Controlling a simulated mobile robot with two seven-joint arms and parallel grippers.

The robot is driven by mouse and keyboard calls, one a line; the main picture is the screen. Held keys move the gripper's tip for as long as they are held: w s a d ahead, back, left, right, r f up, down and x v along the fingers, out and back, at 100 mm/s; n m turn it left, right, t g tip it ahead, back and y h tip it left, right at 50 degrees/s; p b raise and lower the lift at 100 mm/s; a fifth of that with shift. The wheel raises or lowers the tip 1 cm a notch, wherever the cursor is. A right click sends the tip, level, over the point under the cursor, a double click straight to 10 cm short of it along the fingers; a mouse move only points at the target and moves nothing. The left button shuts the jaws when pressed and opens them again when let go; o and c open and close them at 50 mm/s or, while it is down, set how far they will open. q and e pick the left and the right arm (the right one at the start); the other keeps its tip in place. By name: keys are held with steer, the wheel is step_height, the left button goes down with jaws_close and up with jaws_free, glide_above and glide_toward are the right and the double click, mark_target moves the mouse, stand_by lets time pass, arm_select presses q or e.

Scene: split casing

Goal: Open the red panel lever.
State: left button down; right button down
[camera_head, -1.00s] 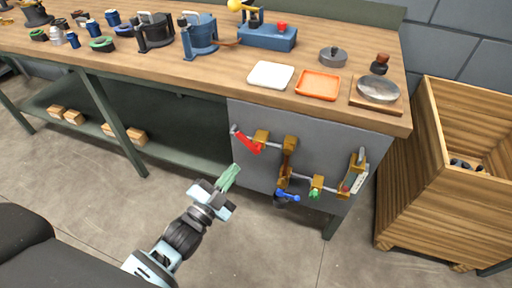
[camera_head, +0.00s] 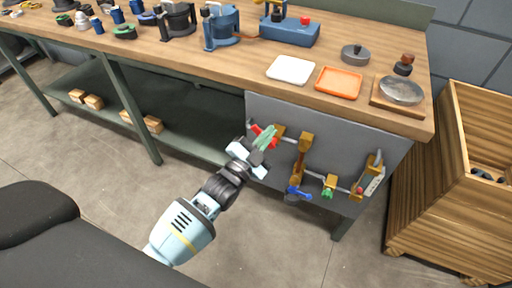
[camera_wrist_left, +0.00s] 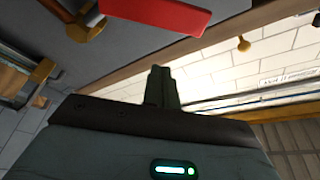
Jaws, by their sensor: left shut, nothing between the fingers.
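The red panel lever (camera_head: 257,129) is on the left end of the pipework on the grey panel (camera_head: 262,106) under the bench. In the head view my left gripper (camera_head: 266,136) is in front of it, and its green fingers hide part of the lever. The fingers are shut with nothing between them. In the left wrist view the red lever (camera_wrist_left: 155,14) crosses the top, beyond the shut fingertips (camera_wrist_left: 161,80). I cannot tell whether the fingers touch it. My right gripper is not in view.
The pipework also carries brass fittings (camera_head: 303,146), a blue lever (camera_head: 298,192), a green knob (camera_head: 327,193) and a small red part at the right end. The bench top edge (camera_head: 340,112) overhangs the panel. A wooden crate (camera_head: 465,190) stands right of the bench.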

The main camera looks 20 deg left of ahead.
mark_target(257, 133)
arm_select(q)
steer(key=shift+w+a+f, duration=0.35)
steer(key=shift+a+f, duration=0.25)
steer(key=shift+f, duration=0.05)
steer(key=shift+w+a+f, duration=0.3)
steer(key=shift+a+f, duration=0.3)
steer(key=shift+f, duration=0.05)
steer(key=shift+a+f+n+y+b, duration=0.2)
steer(key=shift+n+b, duration=0.1)
steer(key=shift+n, duration=0.2)
steer(key=shift+a+f+n+y+b, duration=0.1)
steer(key=shift+a+n+y+b, duration=0.15)
steer(key=shift+n, duration=0.25)
steer(key=n+b, duration=0.1)
steer(key=n, duration=0.1)
steer(key=a+f+n+t+y, duration=0.1)
steer(key=n, duration=0.1)
steer(key=shift+f+y+b, duration=0.1)
steer(key=shift+y+b, duration=0.15)
steer(key=shift+b, duration=0.15)
steer(key=shift+a+f+n+t+y+b, duration=0.2)
steer(key=shift+n+y, duration=0.25)
steer(key=shift+n, duration=0.6)
steer(key=shift+a+f+n+t+y+b, duration=0.15)
steer(key=shift+f+n+y+b, duration=0.2)
steer(key=shift+n, duration=0.65)
steer(key=shift+a+f+n+t+y+b, duration=0.2)
steer(key=shift+n+y, duration=0.3)
steer(key=shift+n, duration=0.55)
